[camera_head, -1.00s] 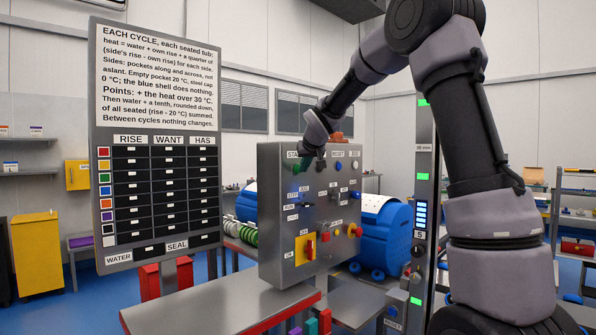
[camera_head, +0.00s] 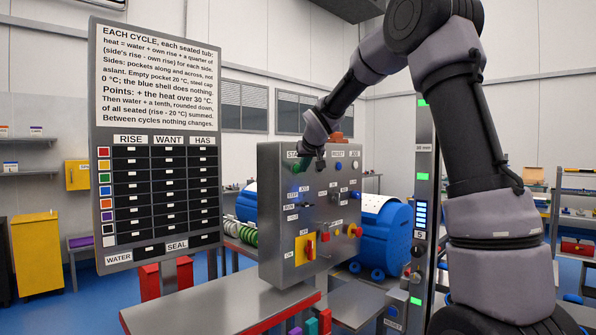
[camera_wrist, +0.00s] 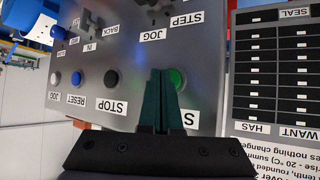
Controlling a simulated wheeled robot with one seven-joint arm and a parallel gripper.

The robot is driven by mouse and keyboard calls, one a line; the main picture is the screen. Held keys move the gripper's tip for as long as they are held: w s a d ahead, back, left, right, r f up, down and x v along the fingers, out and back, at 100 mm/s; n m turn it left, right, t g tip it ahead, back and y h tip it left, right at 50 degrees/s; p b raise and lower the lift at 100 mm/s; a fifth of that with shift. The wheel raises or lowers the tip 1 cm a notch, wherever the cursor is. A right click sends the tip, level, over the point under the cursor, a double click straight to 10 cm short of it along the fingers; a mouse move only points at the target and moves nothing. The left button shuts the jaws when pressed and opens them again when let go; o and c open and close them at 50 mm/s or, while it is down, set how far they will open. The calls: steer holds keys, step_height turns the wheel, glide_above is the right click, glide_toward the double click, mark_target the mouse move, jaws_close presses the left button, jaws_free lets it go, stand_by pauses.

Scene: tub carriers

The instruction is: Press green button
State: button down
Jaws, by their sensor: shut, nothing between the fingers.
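The green button (camera_wrist: 178,79) is a round button on the grey metal control panel (camera_head: 273,220). In the wrist view, my gripper (camera_wrist: 160,74) is shut and empty, its dark green fingers pointing at the panel. The fingertips overlap the left edge of the button, and the rest of it shows just to their right. I cannot tell whether they touch it. In the head view, the green button (camera_head: 296,169) is at the panel's upper left, with my gripper (camera_head: 304,166) close beside it. The label by the button is partly hidden by the fingers.
A black button (camera_wrist: 111,78) labelled STOP, a blue button (camera_wrist: 77,78) and a white button (camera_wrist: 55,79) line up beside the green one. Switches and a yellow plate (camera_head: 306,247) sit lower on the panel. A sign board (camera_head: 95,190) stands left.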

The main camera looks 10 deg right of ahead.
steer(key=shift+w+a, duration=0.2)
steer(key=shift+w, duration=0.05)
stand_by(0.4)
steer(key=shift+s+d, duration=0.25)
steer(key=shift+s, duration=0.1)
steer(key=shift+s+d, duration=0.1)
steer(key=shift+s+d, duration=0.55)
steer(key=shift+s, duration=0.25)
steer(key=shift+s+d, duration=0.55)
steer(key=shift+s, duration=0.2)
steer(key=shift+s+d, duration=0.55)
steer(key=shift+s, duration=0.25)
